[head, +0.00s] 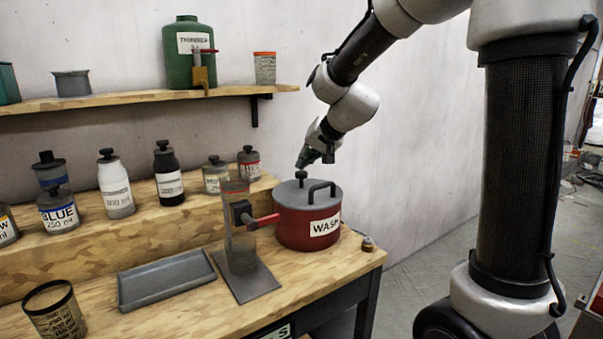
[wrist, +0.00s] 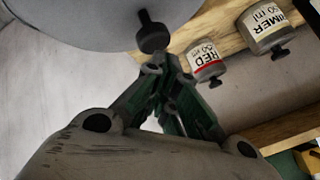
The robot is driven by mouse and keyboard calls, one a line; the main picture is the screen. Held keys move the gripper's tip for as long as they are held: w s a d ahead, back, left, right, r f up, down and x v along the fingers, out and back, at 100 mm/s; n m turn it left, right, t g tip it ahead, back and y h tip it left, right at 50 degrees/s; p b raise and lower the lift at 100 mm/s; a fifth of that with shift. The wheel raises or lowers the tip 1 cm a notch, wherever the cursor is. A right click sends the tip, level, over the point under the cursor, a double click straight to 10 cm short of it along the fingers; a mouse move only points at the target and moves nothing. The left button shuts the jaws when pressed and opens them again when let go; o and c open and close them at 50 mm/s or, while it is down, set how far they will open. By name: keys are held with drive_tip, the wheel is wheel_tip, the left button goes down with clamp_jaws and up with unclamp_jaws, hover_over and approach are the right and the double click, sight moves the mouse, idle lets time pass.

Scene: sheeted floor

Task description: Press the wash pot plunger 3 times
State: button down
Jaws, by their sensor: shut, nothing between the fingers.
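The red wash pot (head: 305,225) stands at the right end of the bench, with a "WASH" label, a grey lid and a dark loop handle (head: 322,187). Its plunger (head: 301,175) is a small dark knob standing up from the lid. My gripper (head: 302,163) is shut and empty, pointing down just above the plunger. In the wrist view, the dark plunger knob (wrist: 153,37) shows just beyond the fingertips (wrist: 167,70), with the grey lid (wrist: 75,18) behind it. I cannot tell whether the fingertips touch the knob.
A clear cylinder (head: 240,255) on a grey plate stands left of the pot, beside a red lever (head: 265,221). A grey tray (head: 167,283) lies farther left. Several labelled bottles stand on the raised step behind. A shelf (head: 130,98) holds a green thinner container (head: 188,68).

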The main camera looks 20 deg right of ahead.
sight(305, 171)
drive_tip(key=shift+f, duration=1.25)
idle(0.8)
drive_tip(key=shift+r, duration=1.65)
drive_tip(key=shift+r, duration=2.5)
wheel_tip(305, 171, up, 4)
drive_tip(key=shift+f, duration=0.1)
